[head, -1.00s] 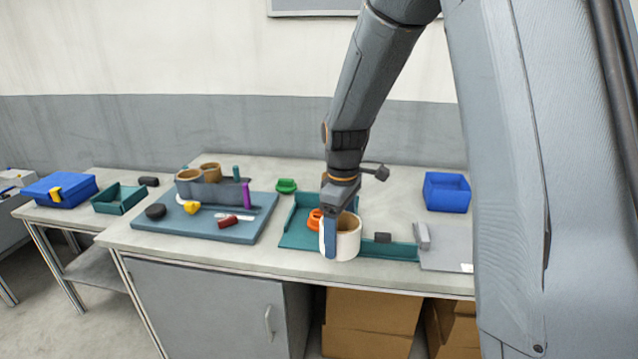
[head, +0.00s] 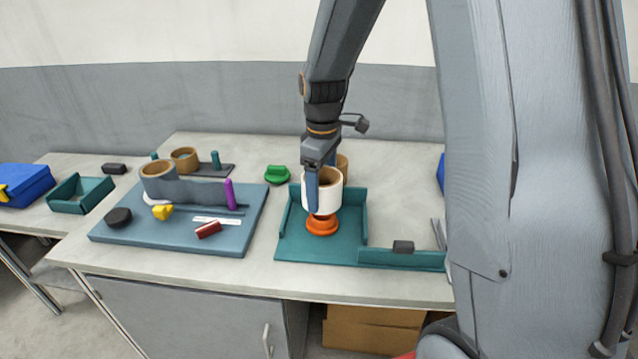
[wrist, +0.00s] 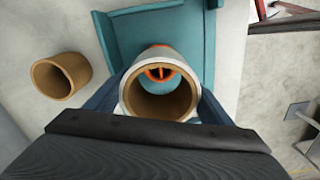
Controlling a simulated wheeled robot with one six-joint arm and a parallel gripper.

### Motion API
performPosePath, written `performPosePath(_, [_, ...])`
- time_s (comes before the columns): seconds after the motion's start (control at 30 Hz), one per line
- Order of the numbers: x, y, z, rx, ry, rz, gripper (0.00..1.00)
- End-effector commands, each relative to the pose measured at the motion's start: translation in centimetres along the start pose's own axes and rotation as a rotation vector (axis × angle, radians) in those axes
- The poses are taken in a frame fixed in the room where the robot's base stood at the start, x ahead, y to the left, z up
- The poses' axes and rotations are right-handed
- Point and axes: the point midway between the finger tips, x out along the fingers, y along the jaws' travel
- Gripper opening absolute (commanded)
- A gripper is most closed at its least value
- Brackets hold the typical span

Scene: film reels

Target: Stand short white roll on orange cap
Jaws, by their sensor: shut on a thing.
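My gripper (head: 313,190) is shut on the white roll (head: 329,200), a short tube with a tan inside. In the wrist view the roll (wrist: 160,105) sits between the two fingers with its open end facing the camera. The orange cap (head: 322,225) stands on the teal tray (head: 290,248). In the head view the roll is upright just above the cap and overlaps its top; I cannot tell whether they touch. Through the roll's bore in the wrist view, part of the orange cap (wrist: 158,74) shows toward the roll's far edge, off centre.
A tan-lined roll (head: 343,168) stands behind the tray, partly hidden by the held roll. A green cap (head: 277,174) is at the back left. A blue board (head: 130,236) with rolls, a purple peg and small parts lies left.

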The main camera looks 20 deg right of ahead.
Motion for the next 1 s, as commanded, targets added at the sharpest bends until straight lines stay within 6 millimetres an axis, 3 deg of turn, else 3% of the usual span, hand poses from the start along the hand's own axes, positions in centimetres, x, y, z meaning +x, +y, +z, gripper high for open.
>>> performPosePath(0.5, [4.8,0.0,-0.2,-0.002,0.000,0.000,0.46])
performPosePath(1.0, [5.3,-0.1,-0.2,-0.004,0.001,0.001,0.46])
